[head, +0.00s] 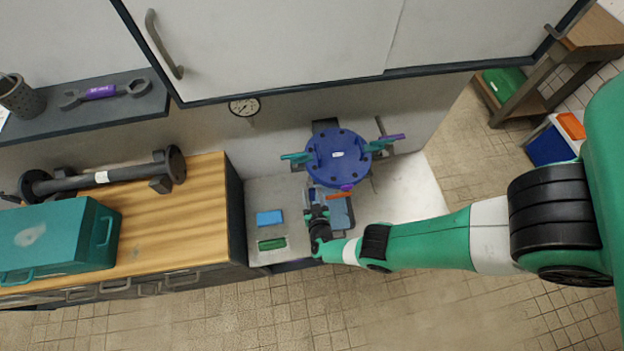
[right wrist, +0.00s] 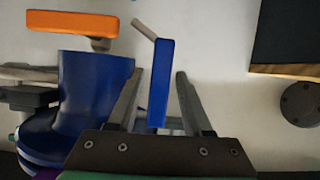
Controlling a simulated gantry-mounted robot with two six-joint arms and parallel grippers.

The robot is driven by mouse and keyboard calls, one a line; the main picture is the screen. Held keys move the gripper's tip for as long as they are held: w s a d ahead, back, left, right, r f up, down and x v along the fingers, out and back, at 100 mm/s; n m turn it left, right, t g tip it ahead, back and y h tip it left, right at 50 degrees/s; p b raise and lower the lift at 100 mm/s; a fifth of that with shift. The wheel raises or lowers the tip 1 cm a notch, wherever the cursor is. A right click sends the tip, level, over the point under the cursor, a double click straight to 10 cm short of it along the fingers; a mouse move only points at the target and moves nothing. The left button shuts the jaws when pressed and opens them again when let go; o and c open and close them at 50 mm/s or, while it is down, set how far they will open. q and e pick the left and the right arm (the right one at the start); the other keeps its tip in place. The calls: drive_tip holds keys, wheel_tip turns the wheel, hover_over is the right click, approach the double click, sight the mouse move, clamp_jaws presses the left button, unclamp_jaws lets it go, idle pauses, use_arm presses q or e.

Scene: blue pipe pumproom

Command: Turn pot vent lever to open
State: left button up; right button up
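The blue pot (head: 338,157) has a round bolted lid and stands by the wall in the head view; part of its blue body (right wrist: 88,95) shows at left in the right wrist view. An orange lever (right wrist: 72,24) sits above that body, and it also shows in the head view (head: 339,195). A blue lever (right wrist: 161,55) stands upright in the right wrist view. My right gripper (right wrist: 160,73) is open, one finger on each side of the blue lever with gaps. In the head view the right gripper (head: 318,210) is at the pot's front left. No label tells which lever is the vent lever. My left gripper is not in view.
Teal handles (head: 297,157) stick out beside the lid. A blue block (head: 269,218) and a green block (head: 272,243) lie on the grey surface left of my right gripper. A wooden counter (head: 190,215) with a teal toolbox (head: 60,240) is farther left. A cabinet overhangs behind.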

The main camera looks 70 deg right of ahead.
drive_tip(key=shift+o, duration=0.2)
drive_tip(key=shift+s+a+r+p, duration=0.15)
drive_tip(key=shift+a+r+p, duration=0.15)
drive_tip(key=shift+p, duration=0.1)
drive_tip(key=p+v, duration=0.4)
drive_tip(key=v, duration=0.6)
drive_tip(key=shift+s+a+p, duration=0.25)
drive_tip(key=shift+a+p, duration=0.1)
drive_tip(key=shift+p, duration=0.05)
